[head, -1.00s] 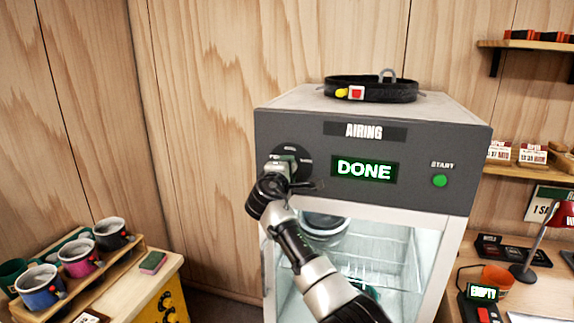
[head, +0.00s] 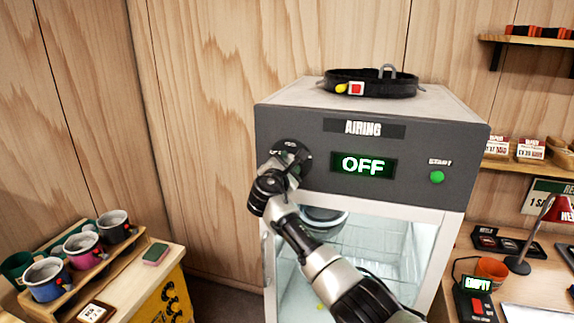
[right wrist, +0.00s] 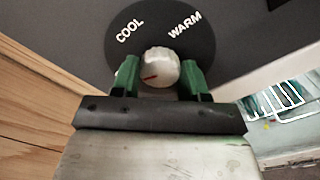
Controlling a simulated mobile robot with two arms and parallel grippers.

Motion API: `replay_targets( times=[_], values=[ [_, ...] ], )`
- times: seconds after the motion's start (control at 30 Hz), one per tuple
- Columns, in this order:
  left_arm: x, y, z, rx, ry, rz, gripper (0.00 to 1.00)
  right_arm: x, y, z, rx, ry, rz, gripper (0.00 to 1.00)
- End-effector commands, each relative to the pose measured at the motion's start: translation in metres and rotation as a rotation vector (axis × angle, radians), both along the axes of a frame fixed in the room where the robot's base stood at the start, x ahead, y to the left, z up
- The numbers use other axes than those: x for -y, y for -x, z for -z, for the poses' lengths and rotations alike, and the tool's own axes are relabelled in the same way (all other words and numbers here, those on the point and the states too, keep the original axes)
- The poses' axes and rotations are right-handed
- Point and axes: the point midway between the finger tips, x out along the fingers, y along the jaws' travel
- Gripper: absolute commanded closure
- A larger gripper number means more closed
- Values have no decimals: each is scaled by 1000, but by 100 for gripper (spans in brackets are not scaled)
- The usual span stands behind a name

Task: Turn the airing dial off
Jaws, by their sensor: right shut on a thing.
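The airing cabinet (head: 410,138) has a grey front panel with a lit display (head: 363,165) that reads OFF. The airing dial is at the panel's left, mostly hidden by my right gripper (head: 288,160) in the head view. In the right wrist view the dial (right wrist: 160,67) is a pale round knob with a red mark pointing left, on a dark disc (right wrist: 205,45) marked COOL and WARM. My right gripper (right wrist: 163,80) is shut on the dial, one green finger on each side. My left gripper is not in view.
A green START button (head: 437,177) is on the panel's right. A black strap (head: 372,88) lies on the cabinet top. A mug rack (head: 75,272) stands at the left.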

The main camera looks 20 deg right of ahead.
Motion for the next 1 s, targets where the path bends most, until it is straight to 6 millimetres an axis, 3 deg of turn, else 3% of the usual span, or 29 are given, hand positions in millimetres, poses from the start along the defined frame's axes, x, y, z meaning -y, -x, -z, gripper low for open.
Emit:
replay_targets(
  times=[0.5,0.53,0.7,1.0],
  values=[
    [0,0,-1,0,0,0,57,1,0,-4,-7,22,1,80],
    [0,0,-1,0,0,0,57,1,0,-4,-7,22,1,54],
    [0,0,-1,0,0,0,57,1,0,-3,-8,20,0,30],
    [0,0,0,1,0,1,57,-1,1,0,-10,17,0,30]
  ],
)
